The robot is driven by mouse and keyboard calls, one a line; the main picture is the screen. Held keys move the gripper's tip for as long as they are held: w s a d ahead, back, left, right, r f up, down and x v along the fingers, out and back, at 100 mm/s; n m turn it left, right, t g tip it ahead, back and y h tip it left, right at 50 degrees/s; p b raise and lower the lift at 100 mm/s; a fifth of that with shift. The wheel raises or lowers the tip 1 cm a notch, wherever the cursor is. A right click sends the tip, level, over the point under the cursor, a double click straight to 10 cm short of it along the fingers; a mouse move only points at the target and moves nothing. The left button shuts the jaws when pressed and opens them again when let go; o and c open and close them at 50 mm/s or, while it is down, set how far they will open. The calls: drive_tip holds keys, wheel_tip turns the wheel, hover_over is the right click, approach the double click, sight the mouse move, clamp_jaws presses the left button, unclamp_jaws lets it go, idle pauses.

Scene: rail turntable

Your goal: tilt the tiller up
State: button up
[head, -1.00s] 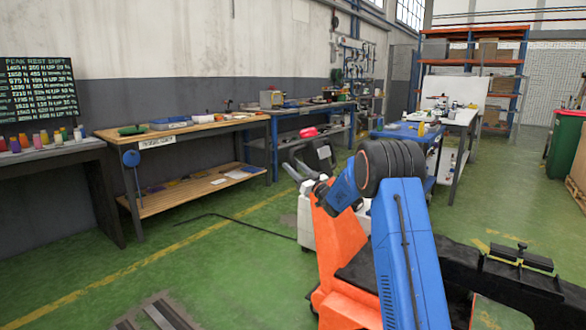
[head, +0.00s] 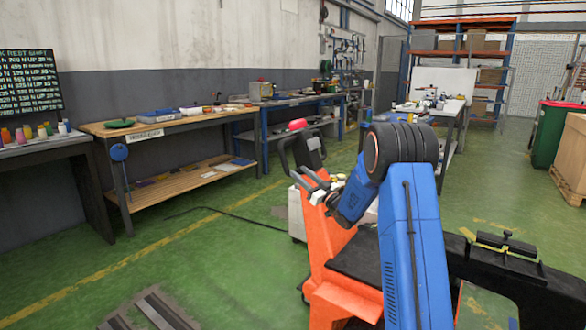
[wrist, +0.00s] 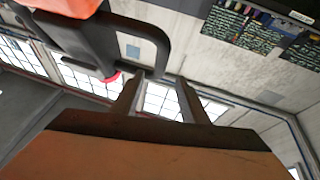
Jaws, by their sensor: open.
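The tiller (head: 313,143) is a black loop handle with a red knob on top, standing at the orange machine (head: 320,228) in the middle of the head view. In the wrist view its dark handle (wrist: 150,35) crosses the upper left, with the red knob beside it. My gripper (head: 308,180) is small in the head view, just below the tiller. In the wrist view my gripper (wrist: 158,88) is open, with nothing between its fingers. The handle's lower corner lies close to the left fingertip. I cannot tell whether they touch.
A wooden workbench (head: 180,130) stands along the left wall, with a blue bench behind it. Metal rails (head: 150,312) lie in the floor at the front left.

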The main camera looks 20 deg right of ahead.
drive_tip(key=shift+v, duration=2.8)
drive_tip(key=shift+r, duration=0.1)
drive_tip(key=s+a+r+m+g+h, duration=0.1)
drive_tip(key=s+r+m+g+h, duration=0.1)
drive_tip(key=s+r+h, duration=0.4)
drive_tip(key=s+a+r+m+g+h, duration=0.1)
drive_tip(key=s+a+m+g+h, duration=0.15)
drive_tip(key=s+h, duration=0.4)
drive_tip(key=s+a+f+g, duration=0.3)
drive_tip(key=s+f, duration=0.1)
drive_tip(key=s, duration=1.1)
drive_tip(key=s+a+f+m+g+y, duration=0.1)
drive_tip(key=s+a+f+g, duration=0.1)
drive_tip(key=s, duration=1.4)
drive_tip(key=s+a+f+g+y, duration=0.1)
drive_tip(key=s+a+f+g, duration=0.2)
drive_tip(key=s, duration=1.2)
wheel_tip(320, 180, down, 3)
drive_tip(key=g, duration=0.2)
drive_tip(key=shift+s+a+r+g, duration=0.15)
drive_tip(key=shift+s+a+g, duration=0.05)
drive_tip(key=shift+a+g, duration=0.15)
drive_tip(key=shift+m, duration=0.25)
